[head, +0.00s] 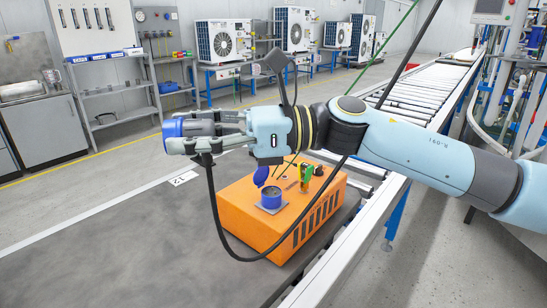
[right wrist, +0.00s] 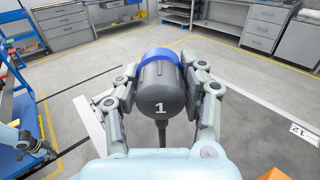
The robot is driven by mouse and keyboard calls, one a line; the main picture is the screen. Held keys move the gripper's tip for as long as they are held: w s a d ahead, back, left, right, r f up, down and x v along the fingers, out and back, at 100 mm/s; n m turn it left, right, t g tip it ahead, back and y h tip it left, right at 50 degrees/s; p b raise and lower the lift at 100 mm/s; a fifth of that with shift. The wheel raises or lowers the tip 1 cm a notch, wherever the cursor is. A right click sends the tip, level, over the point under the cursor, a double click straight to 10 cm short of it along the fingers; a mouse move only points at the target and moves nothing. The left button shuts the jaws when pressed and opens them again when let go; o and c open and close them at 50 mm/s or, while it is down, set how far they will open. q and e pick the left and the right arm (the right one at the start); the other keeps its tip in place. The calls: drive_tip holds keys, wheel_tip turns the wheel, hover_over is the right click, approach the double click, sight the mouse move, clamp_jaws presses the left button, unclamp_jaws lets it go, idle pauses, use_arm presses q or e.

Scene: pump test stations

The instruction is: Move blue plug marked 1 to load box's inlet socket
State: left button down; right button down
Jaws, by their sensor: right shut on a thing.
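My right gripper (head: 190,134) is shut on the plug marked 1 (right wrist: 158,96), a dark grey body with a blue ring, held in the air. In the head view its blue end (head: 172,130) points left. A black cable hangs from it and loops down past the orange load box (head: 243,224). On top of the box is a round blue socket (head: 271,198) on a grey plate, with a blue lid (head: 261,176) standing open. The plug is above and to the left of this socket, apart from it. My left gripper is not in view.
A green and yellow fitting (head: 305,178) and a black round part (head: 319,170) stand on the box behind the socket. A roller conveyor (head: 420,90) runs behind on the right. The dark mat (head: 130,245) left of the box is clear.

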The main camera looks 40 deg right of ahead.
drive_tip(key=d+f+m+g+h+b, duration=0.15)
drive_tip(key=d+f+h, duration=0.4)
drive_tip(key=f, duration=0.55)
drive_tip(key=d+f+m+g+h, duration=0.2)
drive_tip(key=d+f+h, duration=0.2)
drive_tip(key=d+f, duration=0.5)
drive_tip(key=w+d+f+m+h, duration=0.1)
drive_tip(key=d, duration=0.1)
drive_tip(key=w+d+f+m+g+h+b, duration=0.1)
drive_tip(key=d+m, duration=0.1)
drive_tip(key=d, duration=0.1)
drive_tip(key=w+d+m+g+h+b, duration=0.1)
drive_tip(key=w+d+h, duration=0.1)
drive_tip(key=shift+d+f, duration=0.35)
drive_tip(key=shift+f, duration=0.05)
drive_tip(key=w+d+r+m+g, duration=0.1)
drive_tip(key=w+d+r+m, duration=0.1)
drive_tip(key=shift+w+d+r+g+h, duration=0.1)
drive_tip(key=shift+w+d+g+h, duration=0.1)
drive_tip(key=shift+w+g+h, duration=0.15)
drive_tip(key=r, duration=0.1)
drive_tip(key=w+r+g, duration=0.1)
drive_tip(key=w+r+g+b, duration=0.1)
drive_tip(key=shift+w+a+r+m, duration=0.2)
drive_tip(key=shift+w+r+m, duration=0.05)
drive_tip(key=shift+r+m, duration=0.1)
drive_tip(key=shift+w+a+r+g+h, duration=0.2)
drive_tip(key=shift+r+g+h, duration=0.1)
drive_tip(key=shift+r+g, duration=0.3)
drive_tip(key=shift+f, duration=0.15)
